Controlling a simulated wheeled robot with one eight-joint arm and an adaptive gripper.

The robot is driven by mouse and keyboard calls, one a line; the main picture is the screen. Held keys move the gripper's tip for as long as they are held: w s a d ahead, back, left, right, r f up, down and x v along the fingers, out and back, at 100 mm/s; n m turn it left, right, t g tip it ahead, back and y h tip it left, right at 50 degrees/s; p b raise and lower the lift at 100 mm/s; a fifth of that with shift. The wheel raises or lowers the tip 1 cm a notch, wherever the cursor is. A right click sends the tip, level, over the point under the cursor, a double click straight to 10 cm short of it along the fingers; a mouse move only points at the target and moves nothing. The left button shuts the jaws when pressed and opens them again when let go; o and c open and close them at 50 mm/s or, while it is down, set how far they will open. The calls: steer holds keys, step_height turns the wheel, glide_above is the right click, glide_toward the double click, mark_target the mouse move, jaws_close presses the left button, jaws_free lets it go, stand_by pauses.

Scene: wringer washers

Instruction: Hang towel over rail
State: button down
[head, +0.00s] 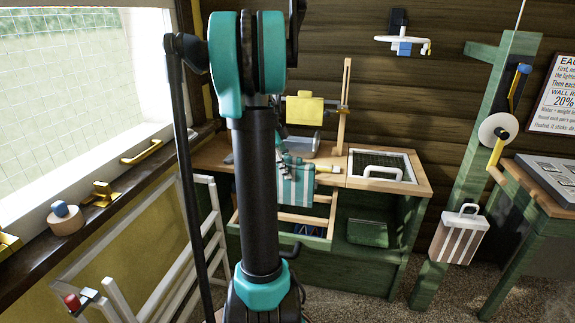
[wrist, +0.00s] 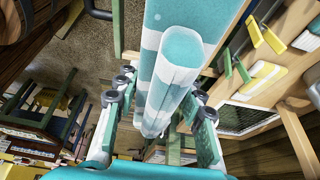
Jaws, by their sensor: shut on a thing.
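The towel (head: 296,183) is teal with white stripes and hangs down in front of the wooden counter in the head view, partly hidden by my arm. In the wrist view the towel (wrist: 166,88) is a folded teal and white bundle between my two fingers. My gripper (wrist: 158,100) is shut on it. In the head view my arm covers most of the gripper. A white rack with several bars (head: 205,215) stands at the left by the window wall; I cannot tell whether one of its bars is the rail.
The counter (head: 335,181) has a green cabinet below and an open drawer (head: 285,232) beneath the towel. A basin with a white handle (head: 383,173) is at its right. A green post (head: 480,140) and a second bench (head: 545,180) stand farther right. Gravel floor (head: 400,312) shows in front.

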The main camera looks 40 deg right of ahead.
steer(key=shift+f, duration=2.3)
steer(key=shift+f, duration=1.4)
steer(key=shift+f, duration=3.4)
